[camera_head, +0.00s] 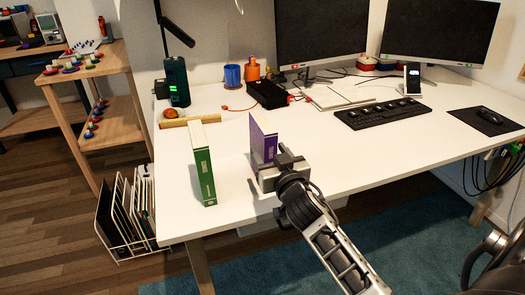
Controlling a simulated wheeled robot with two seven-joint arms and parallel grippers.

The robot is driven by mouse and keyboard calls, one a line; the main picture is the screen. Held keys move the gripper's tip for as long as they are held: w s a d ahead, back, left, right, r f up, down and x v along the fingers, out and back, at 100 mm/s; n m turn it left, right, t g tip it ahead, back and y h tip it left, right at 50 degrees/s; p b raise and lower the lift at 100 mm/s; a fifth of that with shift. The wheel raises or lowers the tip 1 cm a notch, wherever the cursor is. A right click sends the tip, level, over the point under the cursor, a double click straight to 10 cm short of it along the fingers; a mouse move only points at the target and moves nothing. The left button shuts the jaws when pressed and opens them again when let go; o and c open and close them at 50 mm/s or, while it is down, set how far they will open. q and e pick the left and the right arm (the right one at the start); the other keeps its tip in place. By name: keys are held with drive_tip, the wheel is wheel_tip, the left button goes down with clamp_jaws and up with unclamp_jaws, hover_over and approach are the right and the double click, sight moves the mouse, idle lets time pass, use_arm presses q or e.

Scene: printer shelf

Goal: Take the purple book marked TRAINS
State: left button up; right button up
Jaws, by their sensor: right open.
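The purple book (262,141) stands upright on the white desk (340,160), near its front edge. Its spine lettering is too small to read. My right gripper (270,164) is open at the book's lower front part, which it partly hides. I cannot tell whether the fingers touch the book. A green book (204,165) stands upright to the left, apart from the purple one. My left gripper is not in view.
Behind the books are a ruler (190,121), a black box (267,94), a blue mug (232,77) and a dark green device (177,82). A keyboard (384,113) lies to the right. The desk between the purple book and keyboard is clear.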

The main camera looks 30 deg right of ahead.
drive_tip(key=x, duration=0.4)
drive_tip(key=shift+w+f, duration=0.15)
drive_tip(key=shift+f, duration=0.05)
drive_tip(key=c, duration=1.2)
drive_tip(key=shift+r, duration=0.1)
clamp_jaws()
drive_tip(key=shift+r, duration=0.1)
